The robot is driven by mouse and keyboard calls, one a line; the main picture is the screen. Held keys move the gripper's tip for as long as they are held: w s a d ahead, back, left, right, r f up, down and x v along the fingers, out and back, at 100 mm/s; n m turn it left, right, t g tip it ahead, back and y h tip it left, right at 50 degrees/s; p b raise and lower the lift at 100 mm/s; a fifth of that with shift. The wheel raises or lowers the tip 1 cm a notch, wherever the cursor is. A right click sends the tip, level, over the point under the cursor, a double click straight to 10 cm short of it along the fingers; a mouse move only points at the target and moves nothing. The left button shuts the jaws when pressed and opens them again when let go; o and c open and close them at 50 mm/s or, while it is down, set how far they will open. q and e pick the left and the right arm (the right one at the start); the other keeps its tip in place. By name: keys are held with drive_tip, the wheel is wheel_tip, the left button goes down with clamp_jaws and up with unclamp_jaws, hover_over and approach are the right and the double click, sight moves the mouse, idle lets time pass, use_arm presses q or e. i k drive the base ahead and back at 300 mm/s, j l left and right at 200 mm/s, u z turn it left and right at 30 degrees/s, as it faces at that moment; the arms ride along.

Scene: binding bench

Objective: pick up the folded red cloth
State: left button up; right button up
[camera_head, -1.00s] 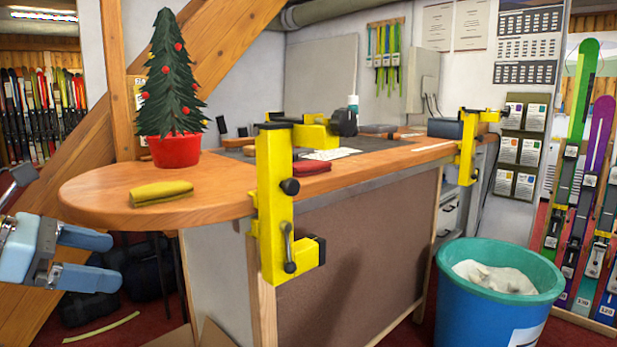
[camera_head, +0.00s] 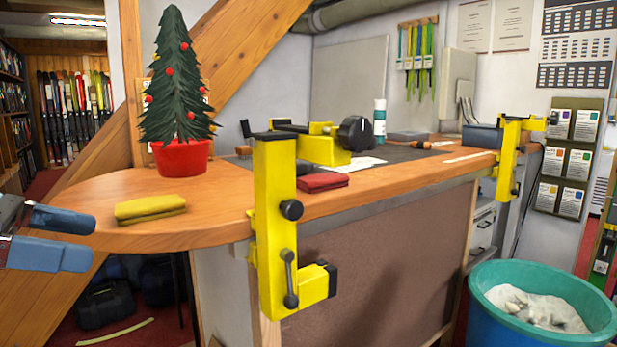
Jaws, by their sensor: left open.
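The folded red cloth (camera_head: 323,182) lies flat on the wooden bench top (camera_head: 110,213), near its front edge and just right of the near yellow clamp. My left gripper (camera_head: 92,238) is at the left edge of the view, beside the rounded left end of the bench. Its two blue fingers are apart with nothing between them. It is well to the left of the red cloth. My right gripper is not in view.
A yellow folded cloth (camera_head: 150,208) lies on the bench's left end, before a small Christmas tree in a red pot (camera_head: 181,158). A tall yellow clamp (camera_head: 275,225) rises at the front edge; another (camera_head: 508,160) is farther right. A blue-green bin (camera_head: 545,325) stands at lower right.

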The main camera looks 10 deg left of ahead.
sight(314, 183)
drive_tip(key=i+l, duration=0.15)
drive_tip(key=i, duration=0.2)
drive_tip(key=i+l, duration=0.2)
drive_tip(key=i, duration=0.15)
drive_tip(key=i+l, duration=0.15)
drive_tip(key=i, duration=0.2)
